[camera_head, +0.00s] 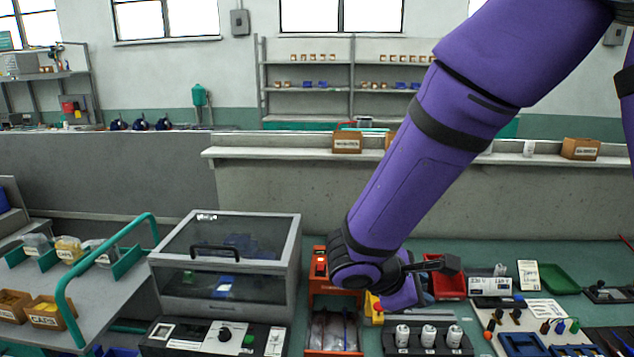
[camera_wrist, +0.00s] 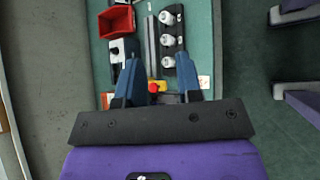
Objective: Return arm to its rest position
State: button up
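My purple arm reaches from the upper right of the head view down over the green bench (camera_head: 510,262). Its wrist is bent low above the bench, beside the red tool stand. In the wrist view my gripper (camera_wrist: 158,60) has its two blue-grey fingers well apart, with nothing held between them. A yellow block with a red button (camera_wrist: 154,87) shows on the bench beyond and between the fingers. In the head view the fingers are mostly hidden by the wrist.
Near the wrist are a red bin (camera_head: 449,284), a rack of white canisters (camera_head: 428,350) and an orange-red stand (camera_head: 320,272). A lidded clear box (camera_head: 226,262) stands left. A green tray (camera_head: 559,279) lies right. A grey ledge (camera_head: 290,153) runs behind.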

jog(key=s+d+r+m+y, duration=0.4)
jog(key=s+d+r+m, duration=0.2)
jog(key=s+r+m, duration=0.2)
jog(key=s+d+r+m+t+y, duration=0.1)
jog(key=s+d+r+m+y, duration=0.4)
jog(key=r, duration=0.5)
jog(key=s+d+m, duration=0.1)
jog(key=s+m, duration=0.1)
jog(key=s, duration=0.1)
jog(key=shift+s+r+m+t+y, duration=0.3)
jog(key=shift+r+m, duration=0.1)
jog(key=shift+d, duration=0.1)
dwell(1.7)
